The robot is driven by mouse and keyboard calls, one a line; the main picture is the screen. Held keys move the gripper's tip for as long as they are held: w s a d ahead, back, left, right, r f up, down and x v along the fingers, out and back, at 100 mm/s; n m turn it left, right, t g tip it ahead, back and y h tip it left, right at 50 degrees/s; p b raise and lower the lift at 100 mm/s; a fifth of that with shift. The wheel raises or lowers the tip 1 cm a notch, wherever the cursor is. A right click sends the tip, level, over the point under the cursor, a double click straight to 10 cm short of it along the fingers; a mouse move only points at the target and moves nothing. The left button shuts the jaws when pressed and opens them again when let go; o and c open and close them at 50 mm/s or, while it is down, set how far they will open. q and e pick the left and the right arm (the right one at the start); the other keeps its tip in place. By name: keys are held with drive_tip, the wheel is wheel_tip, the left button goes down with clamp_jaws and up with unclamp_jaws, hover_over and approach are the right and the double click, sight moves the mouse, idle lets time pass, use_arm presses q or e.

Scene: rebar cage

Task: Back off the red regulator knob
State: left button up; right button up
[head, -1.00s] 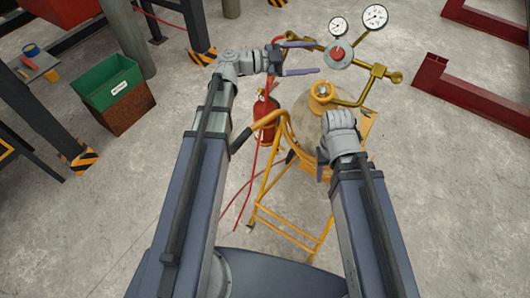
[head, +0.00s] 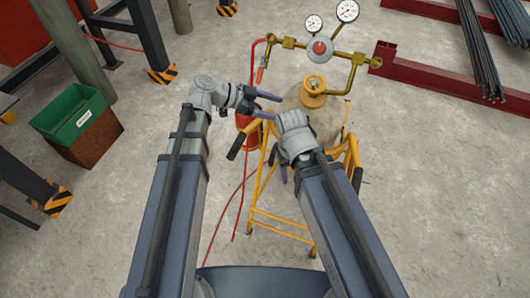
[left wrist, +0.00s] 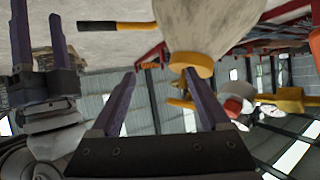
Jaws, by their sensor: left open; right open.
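The red regulator knob (head: 320,47) sits on a round grey body between brass fittings, below two white dial gauges, at the top of the head view. It also shows at the right of the left wrist view (left wrist: 232,106). My left gripper (head: 278,107) is open and empty, below and left of the knob and clear of it, beside the gas cylinder (head: 322,112). In the left wrist view its fingers (left wrist: 158,74) are apart, with the cylinder's yellow collar beyond. My right gripper (left wrist: 38,12) is open; in the head view its wrist hides its fingers.
The cylinder stands on a yellow trolley (head: 280,223). A red extinguisher (head: 246,122) and red hose are close to my left gripper. Dark red steel beams (head: 430,75) lie right. Open floor surrounds the trolley.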

use_arm(q)
drive_tip(key=s+f+n+g+y, duration=0.2)
drive_tip(key=s+f+n+y, duration=0.3)
drive_tip(key=s+f, duration=0.4)
drive_tip(key=shift+s+a+n+g+y, duration=0.2)
drive_tip(key=shift+a+n+g+y, duration=0.15)
drive_tip(key=shift+y, duration=0.35)
use_arm(e)
drive_tip(key=shift+s+a+f, duration=0.15)
drive_tip(key=shift+s+a, duration=0.05)
drive_tip(key=shift+a, duration=0.15)
use_arm(q)
drive_tip(key=shift+d+f, duration=0.1)
